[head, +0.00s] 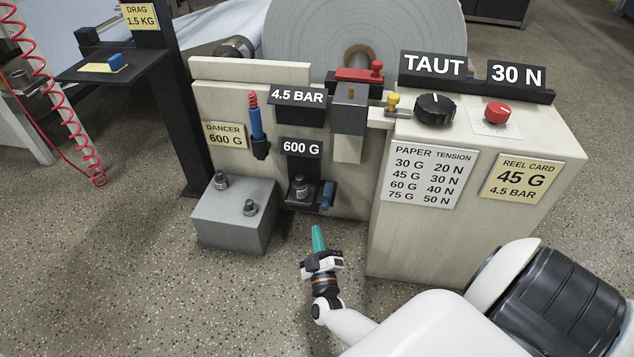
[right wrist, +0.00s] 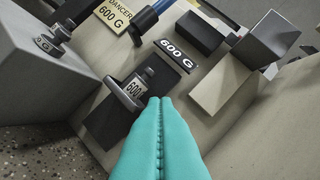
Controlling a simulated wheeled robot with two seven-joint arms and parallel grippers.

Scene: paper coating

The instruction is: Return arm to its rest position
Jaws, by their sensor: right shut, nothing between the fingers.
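My right gripper (head: 318,238) is in front of the machine, low and central in the head view, with its teal fingers pointing up toward the weight holder. The fingers fill the lower middle of the right wrist view (right wrist: 160,130), pressed together and empty. Behind their tips a dark weight (head: 300,187) stands on a small black shelf (head: 299,202) under the 600 G sign (head: 301,148). That weight also shows in the right wrist view (right wrist: 135,87), left of the fingertips. My left gripper is out of view.
A grey block (head: 228,232) with two weights stands left of the shelf. The machine's right cabinet (head: 395,240) carries a black knob (head: 436,109) and a red knob (head: 498,112). A paper roll (head: 300,30) is behind. A black stand (head: 178,120) rises at left. Speckled floor (head: 130,270) is clear at lower left.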

